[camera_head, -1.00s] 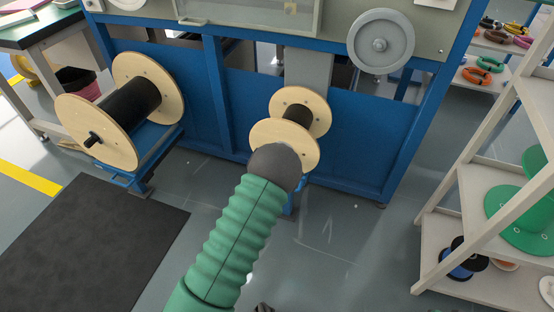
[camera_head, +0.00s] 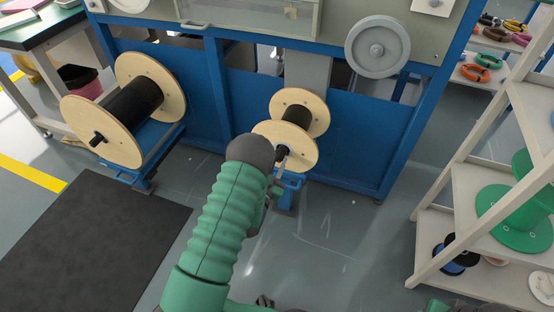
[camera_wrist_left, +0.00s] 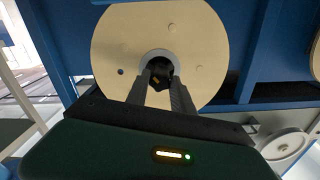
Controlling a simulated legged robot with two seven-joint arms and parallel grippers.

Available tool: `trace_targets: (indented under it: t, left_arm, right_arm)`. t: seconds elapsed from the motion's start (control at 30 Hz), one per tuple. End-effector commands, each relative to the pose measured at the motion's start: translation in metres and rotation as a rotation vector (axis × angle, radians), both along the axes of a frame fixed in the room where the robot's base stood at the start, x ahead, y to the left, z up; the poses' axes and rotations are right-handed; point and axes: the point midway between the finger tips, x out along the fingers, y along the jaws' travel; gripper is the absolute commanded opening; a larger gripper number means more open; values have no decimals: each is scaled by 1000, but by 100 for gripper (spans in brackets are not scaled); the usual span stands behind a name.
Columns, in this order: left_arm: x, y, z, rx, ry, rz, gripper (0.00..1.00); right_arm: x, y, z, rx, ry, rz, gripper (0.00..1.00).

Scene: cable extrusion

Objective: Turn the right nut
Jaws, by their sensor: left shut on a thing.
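The right spool (camera_head: 296,141), with pale wooden flanges and dark cable, sits low at the front of the blue machine. The dark nut (camera_head: 282,152) is at the centre of its near flange. My left gripper (camera_head: 281,158) is at this nut, partly hidden behind my green arm. In the left wrist view, the two fingers of my left gripper (camera_wrist_left: 160,84) are shut on the nut (camera_wrist_left: 161,72), one on each side, inside a pale ring at the flange centre. My right gripper does not show clearly in any view.
A larger spool (camera_head: 125,108) with black cable stands on a blue stand at left. A dark mat (camera_head: 90,245) lies on the floor at front left. A pale shelf (camera_head: 462,225) with green spools stands at right. The grey floor between is clear.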

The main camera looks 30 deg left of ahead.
Motion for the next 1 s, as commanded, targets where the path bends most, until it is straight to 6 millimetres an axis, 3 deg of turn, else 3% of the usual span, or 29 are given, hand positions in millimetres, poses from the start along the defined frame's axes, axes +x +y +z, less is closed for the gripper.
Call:
trace_targets:
  t: [1.0]
  left_arm:
    - [-3,-3,-4,-943,-208,6,0]
  right_arm:
    - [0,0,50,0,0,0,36]
